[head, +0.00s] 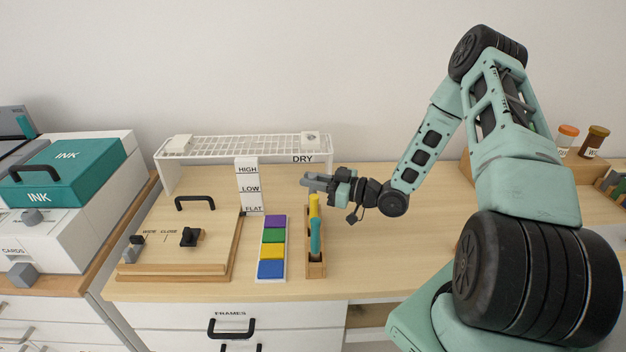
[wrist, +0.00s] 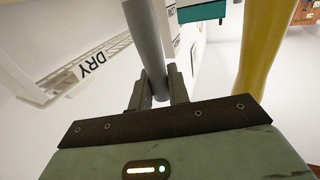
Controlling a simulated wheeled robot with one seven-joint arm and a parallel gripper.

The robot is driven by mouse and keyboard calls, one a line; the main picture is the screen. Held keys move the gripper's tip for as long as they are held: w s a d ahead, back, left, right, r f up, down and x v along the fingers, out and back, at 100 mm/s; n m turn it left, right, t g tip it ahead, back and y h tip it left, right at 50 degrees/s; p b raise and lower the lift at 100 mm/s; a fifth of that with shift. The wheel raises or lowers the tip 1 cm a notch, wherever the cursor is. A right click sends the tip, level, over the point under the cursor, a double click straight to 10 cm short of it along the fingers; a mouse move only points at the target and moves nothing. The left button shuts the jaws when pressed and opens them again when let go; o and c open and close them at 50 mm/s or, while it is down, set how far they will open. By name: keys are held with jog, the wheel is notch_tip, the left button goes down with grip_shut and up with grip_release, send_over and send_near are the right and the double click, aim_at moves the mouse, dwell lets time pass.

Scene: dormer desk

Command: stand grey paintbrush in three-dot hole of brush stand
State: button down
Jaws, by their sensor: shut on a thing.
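My gripper (head: 318,182) is above the back end of the wooden brush stand (head: 316,270), its fingers pointing left. In the wrist view my gripper (wrist: 160,90) is shut on the grey paintbrush (wrist: 145,40), whose grey shaft runs up between the fingers. In the head view the grey brush is hard to tell from the grey fingers. A yellow brush (head: 314,207) and a teal brush (head: 315,238) stand in the stand. The yellow one also shows close on the right in the wrist view (wrist: 257,55). The hole markings are too small to read, and the three-dot hole cannot be picked out.
A white drying rack (head: 240,147) stands behind, with a HIGH/LOW/FLAT sign (head: 249,187). A strip of coloured blocks (head: 272,248) lies left of the stand, beside a wooden board with a handle (head: 180,245). The desk right of the stand is clear.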

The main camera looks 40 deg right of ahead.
jog(key=c, duration=1.3)
grip_release()
jog(key=shift+o, duration=0.2)
jog(key=b+v, duration=0.2)
jog(key=v, duration=1.5)
jog(key=shift+d, duration=0.15)
jog(key=shift+s+f, duration=0.1)
jog(key=shift+s, duration=0.05)
